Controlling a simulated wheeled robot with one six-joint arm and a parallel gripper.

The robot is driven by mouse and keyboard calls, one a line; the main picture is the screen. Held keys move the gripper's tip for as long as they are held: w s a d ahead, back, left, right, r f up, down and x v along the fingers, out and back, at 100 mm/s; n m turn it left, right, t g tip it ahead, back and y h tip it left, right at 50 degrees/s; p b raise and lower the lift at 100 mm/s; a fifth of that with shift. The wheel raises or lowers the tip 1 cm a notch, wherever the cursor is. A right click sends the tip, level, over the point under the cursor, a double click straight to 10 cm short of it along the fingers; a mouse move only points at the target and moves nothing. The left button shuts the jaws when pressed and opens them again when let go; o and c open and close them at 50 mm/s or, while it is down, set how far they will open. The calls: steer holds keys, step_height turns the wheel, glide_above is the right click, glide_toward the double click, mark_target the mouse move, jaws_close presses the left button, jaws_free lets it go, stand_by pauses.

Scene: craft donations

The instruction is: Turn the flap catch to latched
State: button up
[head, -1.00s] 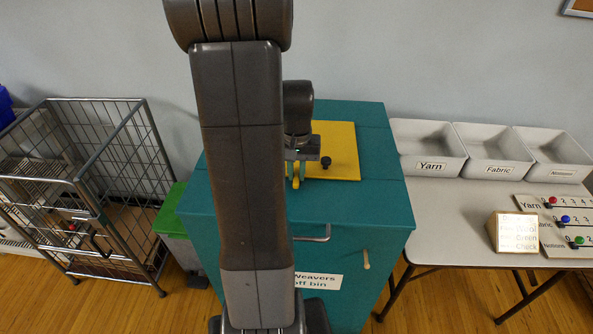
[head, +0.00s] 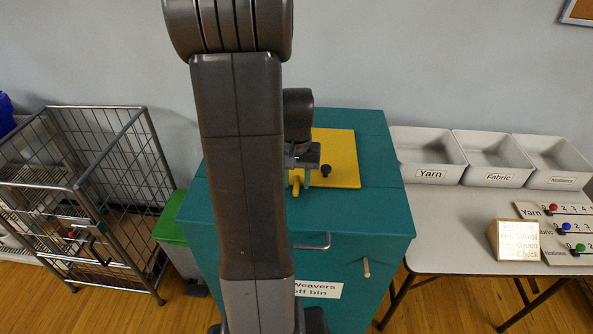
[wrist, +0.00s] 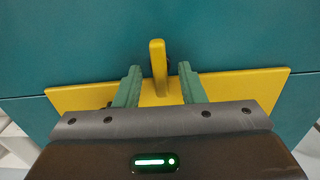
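The flap catch is a yellow bar (wrist: 158,68). In the wrist view it stands straight across the edge of the yellow flap (wrist: 240,86), its end over the teal bin top. A small dark spot shows beside it. In the head view the catch (head: 295,186) is partly hidden by my gripper, at the flap's (head: 344,150) near edge. My gripper (wrist: 160,70) is open. Its two green fingers stand on either side of the catch, with a gap showing on each side.
A black knob (head: 326,170) stands on the flap. The teal bin (head: 370,205) has a handle (head: 318,245) and a wooden peg (head: 366,268) in front. A wire cage (head: 140,155) stands left, a green-lidded bin (head: 172,222) beside it. A table (head: 440,215) with trays is right.

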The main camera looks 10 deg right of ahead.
mark_target(296, 183)
step_height(296, 183, up, 14)
steer(key=shift+f, duration=0.15)
stand_by(0.4)
step_height(296, 183, down, 14)
steer(key=shift+r, duration=0.1)
stand_by(0.5)
